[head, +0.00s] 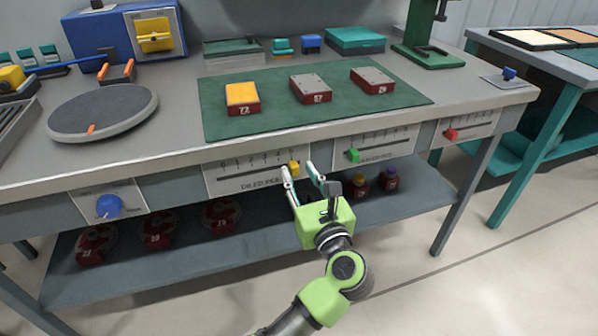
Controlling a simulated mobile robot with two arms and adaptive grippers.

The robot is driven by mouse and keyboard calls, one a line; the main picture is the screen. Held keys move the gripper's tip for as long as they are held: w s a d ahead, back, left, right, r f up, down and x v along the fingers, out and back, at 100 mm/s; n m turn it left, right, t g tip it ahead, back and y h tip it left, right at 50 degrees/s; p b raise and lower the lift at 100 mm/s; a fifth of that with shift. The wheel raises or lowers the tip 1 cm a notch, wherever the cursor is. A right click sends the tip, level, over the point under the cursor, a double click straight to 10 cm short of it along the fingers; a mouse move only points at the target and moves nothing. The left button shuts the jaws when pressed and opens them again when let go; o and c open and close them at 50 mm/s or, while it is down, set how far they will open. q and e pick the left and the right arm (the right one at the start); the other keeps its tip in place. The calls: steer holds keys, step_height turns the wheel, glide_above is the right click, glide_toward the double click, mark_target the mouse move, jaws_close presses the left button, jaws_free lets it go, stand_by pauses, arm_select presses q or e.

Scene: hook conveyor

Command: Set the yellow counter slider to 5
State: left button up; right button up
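The yellow counter slider (294,168) sits near the right end of the white numbered scale plate (235,180) on the bench's front edge. It is close to the last numeral I can make out, which looks like 5; the exact setting is too small to read.
A green slider (353,155) and a red slider (450,134) sit on plates to the right, and a blue knob (108,206) to the left. A green mat (300,122) holds several labelled blocks. A lower shelf (180,255) with round red parts runs beneath the bench.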

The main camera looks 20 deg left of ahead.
arm_select(q)
steer(key=v, duration=0.6)
steer(key=shift+d, duration=0.2)
steer(key=shift+s, duration=0.1)
